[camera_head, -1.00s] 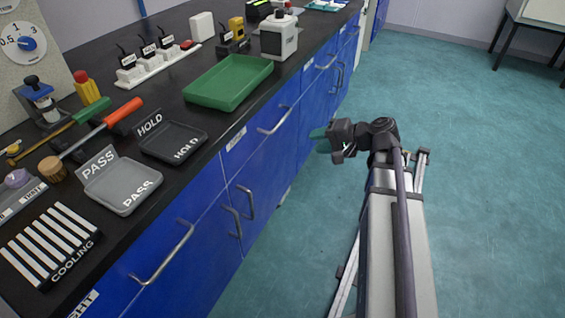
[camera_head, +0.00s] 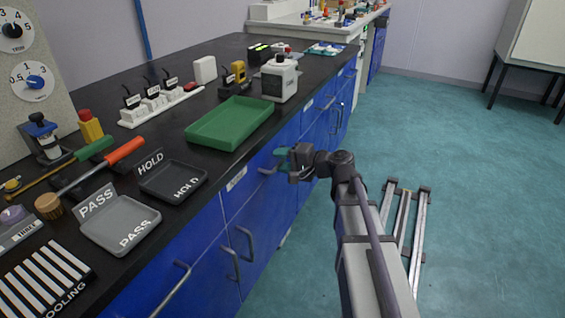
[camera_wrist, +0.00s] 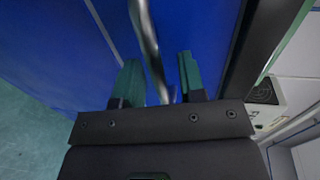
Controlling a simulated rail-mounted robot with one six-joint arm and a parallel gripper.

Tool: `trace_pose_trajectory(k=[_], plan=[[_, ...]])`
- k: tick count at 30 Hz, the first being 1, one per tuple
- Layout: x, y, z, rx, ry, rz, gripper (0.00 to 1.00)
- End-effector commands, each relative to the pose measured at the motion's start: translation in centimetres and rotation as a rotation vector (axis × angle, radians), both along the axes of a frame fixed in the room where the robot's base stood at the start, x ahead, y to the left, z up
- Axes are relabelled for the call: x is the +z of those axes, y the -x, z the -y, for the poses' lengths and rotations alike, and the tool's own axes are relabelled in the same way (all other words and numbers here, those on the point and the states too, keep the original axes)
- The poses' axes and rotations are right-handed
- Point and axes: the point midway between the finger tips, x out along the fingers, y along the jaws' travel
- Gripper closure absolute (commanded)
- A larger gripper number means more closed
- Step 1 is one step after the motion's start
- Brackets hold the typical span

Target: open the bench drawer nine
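The bench has blue drawer fronts (camera_head: 238,200) with metal bar handles; the small white labels are too blurred to read, so I cannot tell which is nine. My gripper (camera_head: 280,160) is at the bar handle (camera_head: 267,170) of a top drawer below the green tray. In the wrist view the handle (camera_wrist: 150,45) runs between the two green fingers of my gripper (camera_wrist: 158,78), with gaps beside it. The fingers are apart and not closed on the bar. The drawer at my gripper looks shut; my gripper hides part of its front.
The black bench top holds a green tray (camera_head: 229,124), a grey PASS tray (camera_head: 122,228), a HOLD tray (camera_head: 172,182) and a white bottle-like container (camera_head: 279,80). Cupboard handles (camera_head: 244,243) stick out below.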

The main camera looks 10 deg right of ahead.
Motion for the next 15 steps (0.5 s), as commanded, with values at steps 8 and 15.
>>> trace_pose_trajectory(k=[8, 15], plan=[[0.02, 0.02, 0.01, 0.0, 0.0, 0.0, 0.72], [0.03, 0.02, 0.01, 0.0, 0.001, 0.001, 0.95]])
